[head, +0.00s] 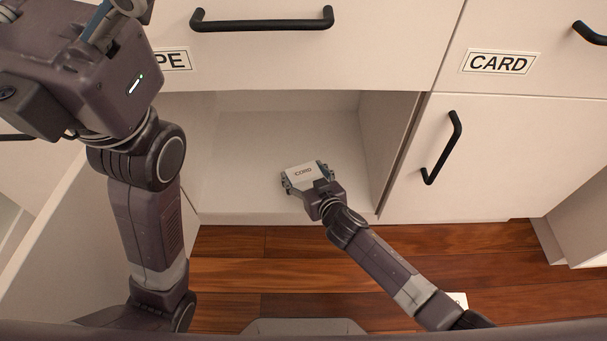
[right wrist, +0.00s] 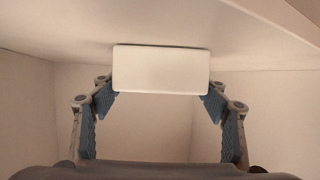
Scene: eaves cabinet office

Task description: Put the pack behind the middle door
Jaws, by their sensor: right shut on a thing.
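The middle door (head: 100,255) stands open at the lower left, partly hidden by my left arm. Part of my left gripper (head: 112,18) shows at the top left edge; its fingertips are not clear.
Above the opening is a drawer with a black handle (head: 262,20) and a label ending in PE, partly hidden. At right are a drawer labelled CARD (head: 499,63) and a shut door (head: 490,160). A small white item (head: 458,299) lies on the wood floor, partly behind my right arm.

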